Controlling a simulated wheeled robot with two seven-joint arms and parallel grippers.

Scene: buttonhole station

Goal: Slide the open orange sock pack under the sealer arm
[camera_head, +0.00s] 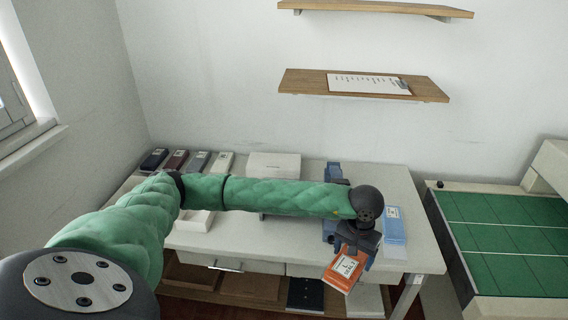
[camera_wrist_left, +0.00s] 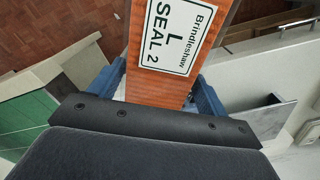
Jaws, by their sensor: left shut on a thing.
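The orange sock pack (camera_head: 341,273) hangs tilted at the table's front edge in the head view, with a white label facing up. In the left wrist view the pack (camera_wrist_left: 165,88) fills the upper middle, and its label reads "Brindleshaw L SEAL 2". My left gripper (camera_head: 353,254) is shut on the pack, with a blue finger on each side of it in the wrist view. A blue device (camera_head: 334,172), perhaps the sealer, stands on the table behind my left arm and is largely hidden. I cannot make out its arm. My right gripper is out of view.
The white table (camera_head: 408,254) holds several dark and pale packs in a row at the back left, and a white box (camera_head: 274,164). Blue-and-white packs (camera_head: 394,225) lie right of the gripper. A green-topped unit (camera_head: 510,239) stands at the right. A shelf (camera_head: 300,82) hangs above.

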